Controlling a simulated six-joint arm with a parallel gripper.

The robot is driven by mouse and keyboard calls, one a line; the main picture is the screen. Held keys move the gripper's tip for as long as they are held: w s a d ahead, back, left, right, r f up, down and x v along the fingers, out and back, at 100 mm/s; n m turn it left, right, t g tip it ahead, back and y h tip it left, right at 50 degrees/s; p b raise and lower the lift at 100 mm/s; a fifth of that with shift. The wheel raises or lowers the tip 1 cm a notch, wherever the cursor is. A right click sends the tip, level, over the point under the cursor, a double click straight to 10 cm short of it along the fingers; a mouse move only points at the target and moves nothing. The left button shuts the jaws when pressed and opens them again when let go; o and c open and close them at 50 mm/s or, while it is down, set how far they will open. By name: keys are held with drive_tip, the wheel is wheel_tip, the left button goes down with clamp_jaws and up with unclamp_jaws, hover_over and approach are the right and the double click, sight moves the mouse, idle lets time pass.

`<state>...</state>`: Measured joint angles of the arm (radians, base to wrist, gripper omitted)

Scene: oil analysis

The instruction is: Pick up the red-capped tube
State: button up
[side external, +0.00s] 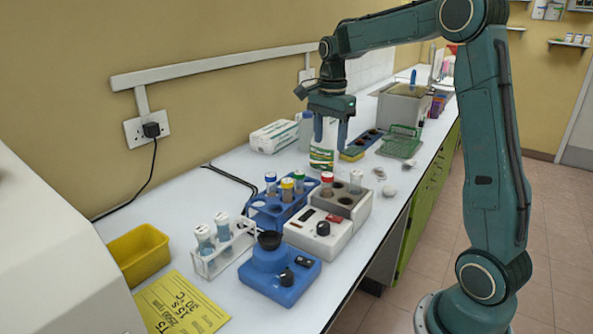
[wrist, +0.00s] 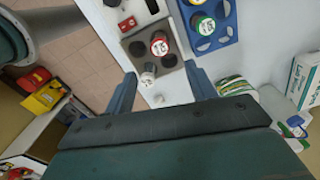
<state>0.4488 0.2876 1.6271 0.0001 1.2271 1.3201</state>
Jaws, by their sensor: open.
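The red-capped tube (side external: 327,180) stands upright in the grey block of a white heater unit (side external: 322,232). Its cap (wrist: 159,44) shows from above in the wrist view, near the top centre. My gripper (side external: 331,143) points down above the bench, beyond the block and higher than the tubes. In the wrist view its fingers (wrist: 164,92) are spread wide with nothing held. The red-capped tube lies ahead of the fingers, apart from them.
A blue rack (side external: 265,215) with several capped tubes stands left of the heater. A blue mixer (side external: 280,278) and a white rack (side external: 222,255) are nearer the camera. A green rack (side external: 400,144) stands farther back.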

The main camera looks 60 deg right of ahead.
sight(328, 174)
wheel_tip(328, 174, down, 8)
drive_tip(key=shift+f, duration=0.1)
idle(0.4)
drive_tip(key=shift+f, duration=2.6)
drive_tip(key=c, duration=1.1)
drive_tip(key=shift+o, duration=0.2)
drive_tip(key=shift+r, duration=0.15)
wheel_tip(328, 174, up, 20)
